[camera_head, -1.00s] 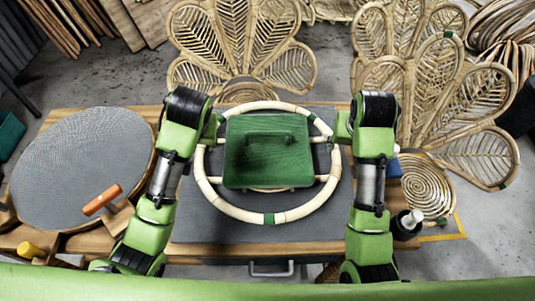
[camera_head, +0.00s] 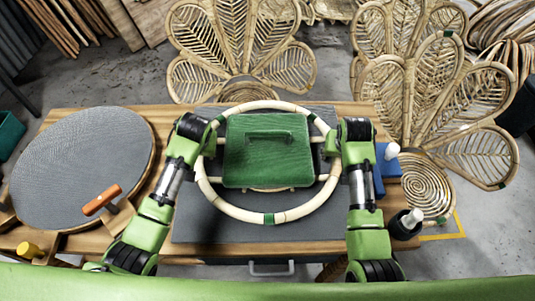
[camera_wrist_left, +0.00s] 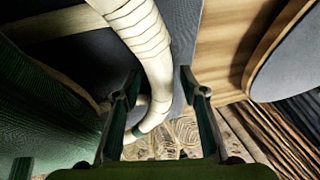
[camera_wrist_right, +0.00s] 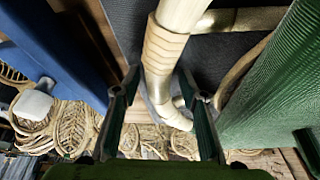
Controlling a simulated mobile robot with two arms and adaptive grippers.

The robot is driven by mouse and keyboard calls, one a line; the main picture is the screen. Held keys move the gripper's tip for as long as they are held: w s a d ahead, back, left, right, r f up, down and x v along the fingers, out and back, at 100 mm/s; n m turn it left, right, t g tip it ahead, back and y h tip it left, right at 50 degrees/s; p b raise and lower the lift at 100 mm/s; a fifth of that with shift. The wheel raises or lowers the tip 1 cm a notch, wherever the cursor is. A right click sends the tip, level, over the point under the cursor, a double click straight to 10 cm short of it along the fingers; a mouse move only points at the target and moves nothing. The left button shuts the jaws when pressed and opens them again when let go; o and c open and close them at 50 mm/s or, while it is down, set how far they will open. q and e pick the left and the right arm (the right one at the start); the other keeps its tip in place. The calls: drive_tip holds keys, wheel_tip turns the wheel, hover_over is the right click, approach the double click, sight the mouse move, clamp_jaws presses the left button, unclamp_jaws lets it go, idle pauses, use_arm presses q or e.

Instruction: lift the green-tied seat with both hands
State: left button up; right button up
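The seat is a round pale rattan ring (camera_head: 235,211) with cross rails and green ties (camera_head: 269,219), lying over the grey mat. A green square panel with a handle (camera_head: 262,168) covers its middle. My left gripper (camera_head: 214,133) is at the ring's left side; in the left wrist view its open fingers (camera_wrist_left: 160,100) stand on either side of the ring (camera_wrist_left: 150,55). My right gripper (camera_head: 331,144) is at the right side; its open fingers (camera_wrist_right: 160,100) likewise straddle the ring (camera_wrist_right: 158,75). Whether the fingers touch the rattan cannot be told.
A grey round panel (camera_head: 75,160) and an orange-handled tool (camera_head: 101,200) are at the table's left. A blue block (camera_head: 388,165) and a dark bottle with a white top (camera_head: 405,223) stand close to my right arm. Rattan chair backs (camera_head: 430,85) stand beyond the table.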

use_arm(q)
clamp_jaws()
use_arm(e)
clamp_jaws()
